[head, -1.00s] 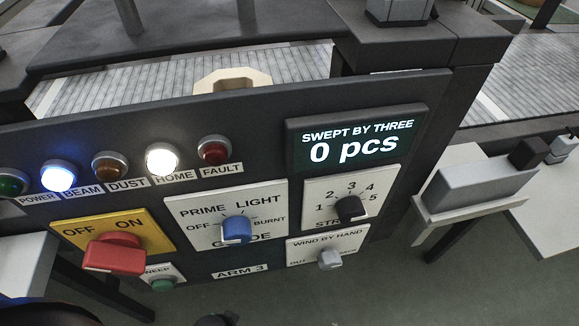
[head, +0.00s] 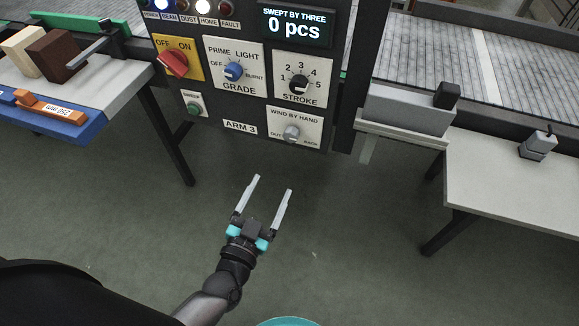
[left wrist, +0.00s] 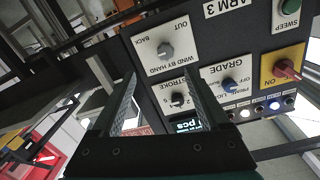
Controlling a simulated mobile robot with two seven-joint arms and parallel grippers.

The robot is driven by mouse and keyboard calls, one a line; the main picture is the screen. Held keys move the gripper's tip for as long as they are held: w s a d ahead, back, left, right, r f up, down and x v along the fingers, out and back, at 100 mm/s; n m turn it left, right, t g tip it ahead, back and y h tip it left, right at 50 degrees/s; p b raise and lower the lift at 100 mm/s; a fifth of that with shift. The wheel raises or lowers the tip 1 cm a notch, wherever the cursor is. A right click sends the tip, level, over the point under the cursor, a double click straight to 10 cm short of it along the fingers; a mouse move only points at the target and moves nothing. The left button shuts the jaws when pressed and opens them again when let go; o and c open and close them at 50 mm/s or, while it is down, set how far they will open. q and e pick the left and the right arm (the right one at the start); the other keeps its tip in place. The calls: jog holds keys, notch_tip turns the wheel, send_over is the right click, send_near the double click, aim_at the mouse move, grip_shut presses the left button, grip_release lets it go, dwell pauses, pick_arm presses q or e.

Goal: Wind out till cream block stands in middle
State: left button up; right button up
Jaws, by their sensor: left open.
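The WIND BY HAND knob (head: 291,133), small and grey, sits low on the dark panel, with OUT at its left and BACK at its right. It also shows in the left wrist view (left wrist: 166,50); its exact setting is hard to read. My left gripper (head: 273,185) is open and empty, below and in front of that knob, touching nothing. Its fingers (left wrist: 158,76) point at the panel in the left wrist view. A cream block (head: 22,52) stands beside a brown block (head: 53,54) on the left table. The belt behind the panel is hidden. My right gripper is not in view.
The panel also carries a red switch (head: 172,63), a blue GRADE knob (head: 233,71), a black STROKE knob (head: 298,86) and a green SWEEP button (head: 194,109). The display (head: 295,24) reads 0 pcs. A grey box (head: 408,108) juts out at right. The floor below is clear.

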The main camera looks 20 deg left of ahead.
pick_arm(q)
jog(key=r, duration=0.1)
jog(key=b, duration=0.2)
send_near(290, 138)
jog(key=w, duration=0.2)
jog(key=shift+y, duration=0.3)
jog(key=w, duration=0.3)
jog(key=w+b, duration=0.1)
jog(key=w, duration=0.2)
jog(key=shift+w+d+f, duration=0.1)
jog(key=shift+d+f, duration=0.1)
jog(key=shift+d, duration=0.05)
jog(key=shift+w+b, duration=0.35)
jog(key=shift+w, duration=0.3)
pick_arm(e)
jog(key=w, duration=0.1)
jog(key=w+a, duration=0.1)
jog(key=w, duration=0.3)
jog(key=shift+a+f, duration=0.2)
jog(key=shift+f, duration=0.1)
pick_arm(q)
grip_shut()
